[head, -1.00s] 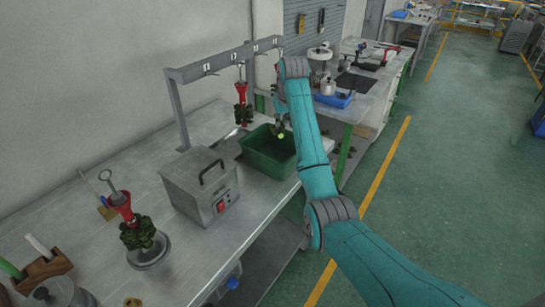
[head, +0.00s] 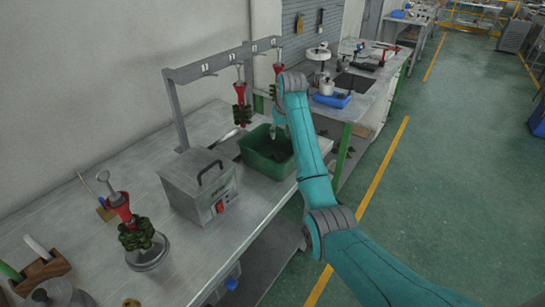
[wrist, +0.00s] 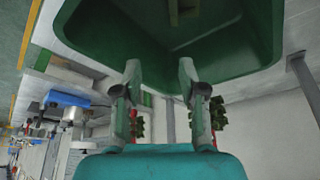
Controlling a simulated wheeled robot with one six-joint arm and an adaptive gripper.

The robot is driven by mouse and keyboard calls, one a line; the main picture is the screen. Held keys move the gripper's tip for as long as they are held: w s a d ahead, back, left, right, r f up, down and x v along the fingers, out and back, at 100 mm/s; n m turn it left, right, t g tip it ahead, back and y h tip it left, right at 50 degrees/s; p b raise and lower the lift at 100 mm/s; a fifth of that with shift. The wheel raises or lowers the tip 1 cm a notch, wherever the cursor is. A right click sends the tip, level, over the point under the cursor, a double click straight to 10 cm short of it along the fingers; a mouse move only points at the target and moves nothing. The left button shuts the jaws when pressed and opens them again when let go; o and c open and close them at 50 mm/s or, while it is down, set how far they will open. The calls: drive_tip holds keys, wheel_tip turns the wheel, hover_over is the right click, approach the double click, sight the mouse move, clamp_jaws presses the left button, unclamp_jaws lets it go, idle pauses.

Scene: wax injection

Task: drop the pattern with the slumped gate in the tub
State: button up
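The green tub (head: 262,166) stands on the bench behind the grey heater box. It also fills the top of the wrist view (wrist: 100,40). A small dark green piece, seemingly the pattern (head: 278,153), lies inside the tub. Its gate is too small to make out. My gripper (head: 278,130) is over the tub's far right side, partly hidden by my arm. In the wrist view my gripper's fingers (wrist: 158,75) are apart with nothing between them.
A red-topped tree of green patterns (head: 136,230) stands on a round base at the near left. Another tree (head: 241,108) hangs from the grey rack (head: 210,66). The grey heater box (head: 200,186) stands close beside the tub.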

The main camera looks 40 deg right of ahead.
drive_tip(key=d+v, duration=0.1)
drive_tip(key=v, duration=0.6)
drive_tip(key=shift+a+r, duration=0.25)
drive_tip(key=shift+a, duration=0.3)
drive_tip(key=shift+s, duration=0.1)
